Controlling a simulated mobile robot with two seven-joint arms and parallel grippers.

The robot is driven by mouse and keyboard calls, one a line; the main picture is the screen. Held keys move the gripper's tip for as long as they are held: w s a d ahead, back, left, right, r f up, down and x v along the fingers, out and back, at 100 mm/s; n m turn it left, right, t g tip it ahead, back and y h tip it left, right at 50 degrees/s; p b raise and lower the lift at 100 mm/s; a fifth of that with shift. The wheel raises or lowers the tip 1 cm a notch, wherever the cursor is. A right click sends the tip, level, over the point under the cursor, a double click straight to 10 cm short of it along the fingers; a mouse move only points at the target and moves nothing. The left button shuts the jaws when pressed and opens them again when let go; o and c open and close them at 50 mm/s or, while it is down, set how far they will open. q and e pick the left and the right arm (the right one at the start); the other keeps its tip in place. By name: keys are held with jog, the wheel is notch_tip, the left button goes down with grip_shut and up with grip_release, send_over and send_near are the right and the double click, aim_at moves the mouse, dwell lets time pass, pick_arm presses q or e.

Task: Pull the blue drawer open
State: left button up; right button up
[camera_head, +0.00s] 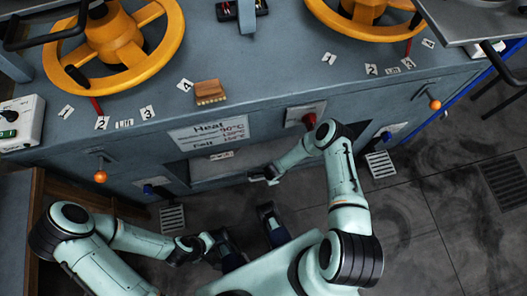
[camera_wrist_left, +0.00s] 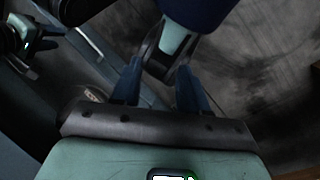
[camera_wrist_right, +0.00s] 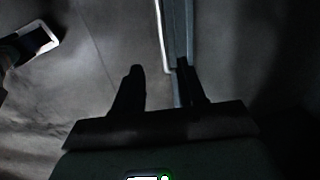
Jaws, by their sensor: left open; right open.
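A blue-grey drawer front (camera_head: 218,171) with a small white label appears to sit low in the press cabinet, below the Heat sign; its handle is not clear. My right gripper (camera_head: 263,175) is beside the cabinet front, close to the right part of that panel. In the right wrist view its dark fingers (camera_wrist_right: 160,70) are apart, with a bluish upright edge behind the gap; I cannot tell whether they touch it. My left gripper (camera_head: 222,242) is open and empty, low over the floor in front of the cabinet. Its blue fingers show apart in the left wrist view (camera_wrist_left: 157,75).
Two yellow handwheels (camera_head: 160,40) stand on the cabinet top, with a wooden brush (camera_head: 209,92) nearby. Orange-knobbed levers (camera_head: 100,176) stick out of the front. A wooden edge (camera_head: 37,215) stands at left.

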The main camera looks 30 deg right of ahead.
pick_arm(q)
jog(key=w+a+f+t+y+b, duration=0.25)
jog(key=w+a+f+b, duration=0.25)
jog(key=w+f+b, duration=0.4)
pick_arm(e)
jog(key=shift+m, duration=0.3)
jog(key=w+f, duration=0.1)
jog(key=f, duration=0.3)
jog(key=w+f+b, duration=0.1)
jog(key=f, duration=0.4)
jog(key=w+d+f+b, duration=0.1)
jog(key=f, duration=0.3)
jog(key=shift+f, duration=0.35)
pick_arm(q)
jog(key=s+a+f+n+g, duration=0.1)
jog(key=s+f+g, duration=0.1)
jog(key=s+f, duration=0.4)
jog(key=shift+s+a+f+h, duration=0.25)
jog(key=shift+s+f+h, duration=0.1)
jog(key=shift+h, duration=0.1)
pick_arm(e)
grip_shut()
